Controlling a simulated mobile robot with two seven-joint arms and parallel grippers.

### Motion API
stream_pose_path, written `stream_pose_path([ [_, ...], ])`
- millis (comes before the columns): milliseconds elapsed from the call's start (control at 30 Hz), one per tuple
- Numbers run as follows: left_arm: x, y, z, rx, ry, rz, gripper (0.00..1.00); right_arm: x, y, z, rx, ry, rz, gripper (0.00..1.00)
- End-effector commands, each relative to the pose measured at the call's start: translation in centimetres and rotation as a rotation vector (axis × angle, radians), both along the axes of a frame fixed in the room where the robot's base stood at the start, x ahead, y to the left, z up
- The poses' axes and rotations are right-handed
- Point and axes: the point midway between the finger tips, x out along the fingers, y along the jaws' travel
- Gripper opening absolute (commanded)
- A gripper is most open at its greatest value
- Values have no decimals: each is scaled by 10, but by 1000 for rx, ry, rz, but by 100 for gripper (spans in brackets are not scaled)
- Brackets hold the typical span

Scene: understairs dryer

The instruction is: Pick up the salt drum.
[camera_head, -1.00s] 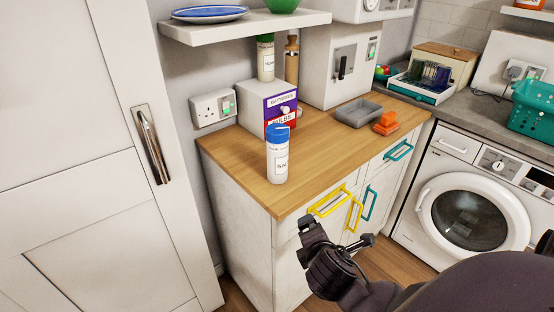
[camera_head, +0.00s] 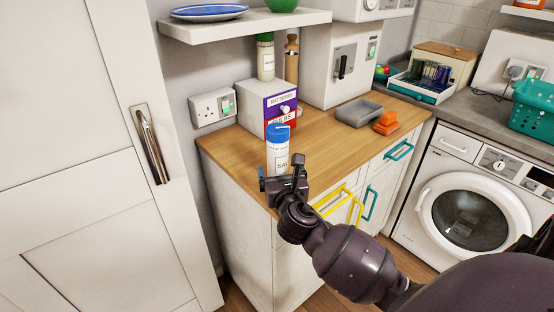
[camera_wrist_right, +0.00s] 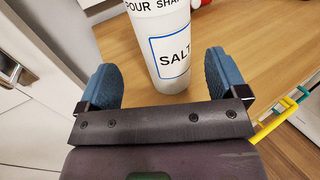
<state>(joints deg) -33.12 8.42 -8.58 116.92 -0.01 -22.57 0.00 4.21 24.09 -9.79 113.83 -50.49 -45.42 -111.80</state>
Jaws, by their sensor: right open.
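The salt drum (camera_head: 278,146) is a white cylinder with a blue lid, upright near the front left corner of the wooden counter (camera_head: 335,150). In the right wrist view the drum (camera_wrist_right: 160,35) shows its "SALT" label, and its top is out of the frame. My right gripper (camera_head: 281,172) is at the drum's near side and hides its lower part in the head view. In the wrist view its blue finger pads (camera_wrist_right: 162,82) are open, one to each side of the drum's near lower part, with gaps visible. My left gripper is not in view.
A purple and red box (camera_head: 267,108) stands behind the drum. A grey tray (camera_head: 358,112) and an orange block (camera_head: 386,124) lie farther right. A shelf (camera_head: 240,27) overhangs the back. Yellow handles (camera_head: 345,207) stick out below the counter edge.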

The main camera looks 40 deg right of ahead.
Motion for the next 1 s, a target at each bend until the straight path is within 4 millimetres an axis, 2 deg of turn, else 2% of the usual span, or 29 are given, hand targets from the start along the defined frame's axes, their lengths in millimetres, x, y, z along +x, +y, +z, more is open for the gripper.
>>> stream_pose_path([
  [267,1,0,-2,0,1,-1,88,16,-9,-1,1,1,0,91],
  [600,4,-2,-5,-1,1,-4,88,52,-28,-1,3,1,0,91],
  [867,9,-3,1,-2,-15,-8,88,54,-30,0,3,1,0,91],
  [900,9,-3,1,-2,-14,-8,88,54,-30,0,3,1,0,90],
  [1000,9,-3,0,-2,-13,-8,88,54,-30,0,3,1,0,74],
])
